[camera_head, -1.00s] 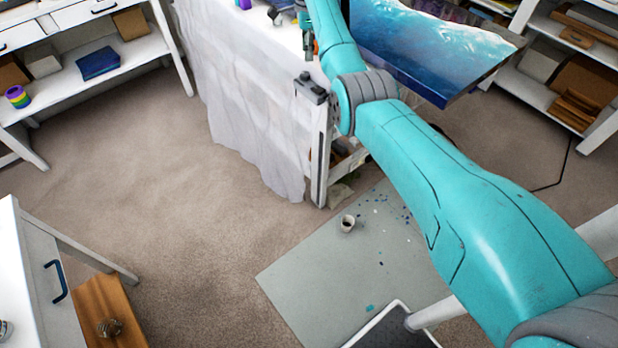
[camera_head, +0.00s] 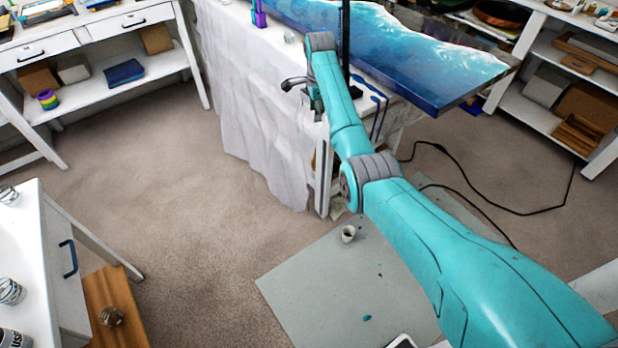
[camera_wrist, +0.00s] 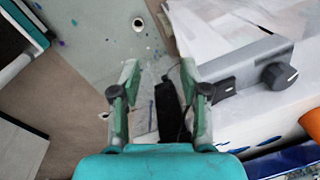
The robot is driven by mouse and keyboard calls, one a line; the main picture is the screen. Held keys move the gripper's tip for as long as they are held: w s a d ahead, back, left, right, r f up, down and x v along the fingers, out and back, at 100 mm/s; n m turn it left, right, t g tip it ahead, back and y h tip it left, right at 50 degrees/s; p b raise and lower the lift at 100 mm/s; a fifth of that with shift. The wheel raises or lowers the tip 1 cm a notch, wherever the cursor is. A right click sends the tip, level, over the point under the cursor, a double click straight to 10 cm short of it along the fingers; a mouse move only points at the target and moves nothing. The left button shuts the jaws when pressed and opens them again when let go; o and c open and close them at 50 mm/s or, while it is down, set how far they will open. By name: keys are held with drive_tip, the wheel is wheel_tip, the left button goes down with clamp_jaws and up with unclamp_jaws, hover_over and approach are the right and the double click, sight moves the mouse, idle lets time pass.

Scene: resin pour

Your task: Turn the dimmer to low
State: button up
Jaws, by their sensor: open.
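The dimmer is a grey box (camera_wrist: 250,65) on the edge of the cloth-covered table. Its round black knob (camera_wrist: 280,76), with a pale pointer mark, shows at the right in the wrist view. A black rocker switch (camera_wrist: 225,87) sits on the same face, left of the knob. My gripper (camera_wrist: 158,68) is open and empty, its two green fingers apart. The fingers are left of the dimmer in the wrist view, the right one close to the switch end. In the head view my arm hides the dimmer and most of the gripper.
The white-covered table (camera_head: 262,125) carries a blue resin slab (camera_head: 400,60) that overhangs its right end. A small cup (camera_head: 349,233) stands on the grey floor mat (camera_head: 320,280). Black cables (camera_head: 480,205) lie on the carpet at right. An orange object (camera_wrist: 314,122) is near the knob.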

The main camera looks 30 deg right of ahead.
drive_tip(key=s+a+f+n+t, duration=0.1)
drive_tip(key=s+a+f+n, duration=0.1)
drive_tip(key=f, duration=0.7)
drive_tip(key=s+a+f+n+t, duration=0.1)
drive_tip(key=s+a+f, duration=0.4)
drive_tip(key=f, duration=0.5)
drive_tip(key=shift+a+f+n+t+h, duration=0.15)
drive_tip(key=shift+a+n+t+h, duration=0.2)
drive_tip(key=shift+a+n, duration=0.3)
drive_tip(key=shift+s+f, duration=0.1)
drive_tip(key=shift+s, duration=0.05)
